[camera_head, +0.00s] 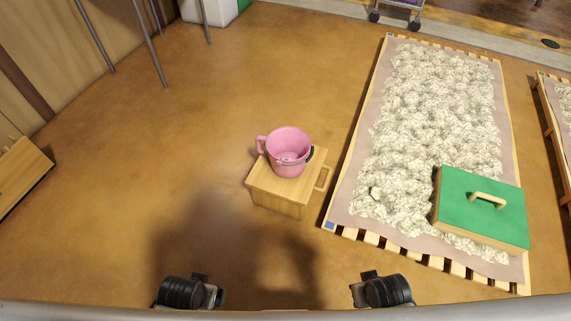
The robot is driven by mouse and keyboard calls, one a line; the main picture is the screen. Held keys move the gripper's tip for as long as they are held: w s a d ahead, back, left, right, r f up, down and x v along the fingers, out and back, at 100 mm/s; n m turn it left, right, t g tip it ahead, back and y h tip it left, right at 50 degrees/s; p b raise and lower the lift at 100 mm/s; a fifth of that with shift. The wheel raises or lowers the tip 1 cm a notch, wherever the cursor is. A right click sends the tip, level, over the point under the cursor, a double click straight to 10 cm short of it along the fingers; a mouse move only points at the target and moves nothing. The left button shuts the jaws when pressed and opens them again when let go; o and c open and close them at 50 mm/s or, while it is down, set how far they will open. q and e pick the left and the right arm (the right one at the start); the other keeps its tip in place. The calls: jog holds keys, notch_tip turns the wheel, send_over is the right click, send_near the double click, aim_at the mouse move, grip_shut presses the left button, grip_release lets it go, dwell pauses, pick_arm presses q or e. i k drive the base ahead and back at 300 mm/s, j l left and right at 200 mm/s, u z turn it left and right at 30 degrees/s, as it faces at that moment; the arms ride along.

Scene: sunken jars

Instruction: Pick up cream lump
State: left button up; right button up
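Cream lumps (435,110) lie in a thick layer on a pinkish cloth over a slatted wooden rack (352,228) at the right. One cream lump (375,193) at the layer's left edge shows a dark outline; I cannot tell whether it is loose. My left gripper (188,292) and my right gripper (383,290) are at the bottom edge, seen from above as dark round ends. Both are well apart from the lumps. Their fingers are not clearly visible, and I see nothing held.
A pink bucket (288,152) stands on a small wooden stool (278,195) left of the rack. A green-topped box with a handle (480,207) rests on the rack's near right part. Another rack (555,120) is at the right edge.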

aim_at(376, 192)
jog(key=z, duration=0.95)
jog(key=i+l, duration=0.35)
jog(key=i+l+u, duration=0.45)
jog(key=l+u, duration=0.25)
jog(key=l, duration=0.15)
jog(key=i+l+u, duration=0.25)
jog(key=l, duration=0.15)
jog(key=u, duration=0.4)
jog(key=k+j, duration=0.05)
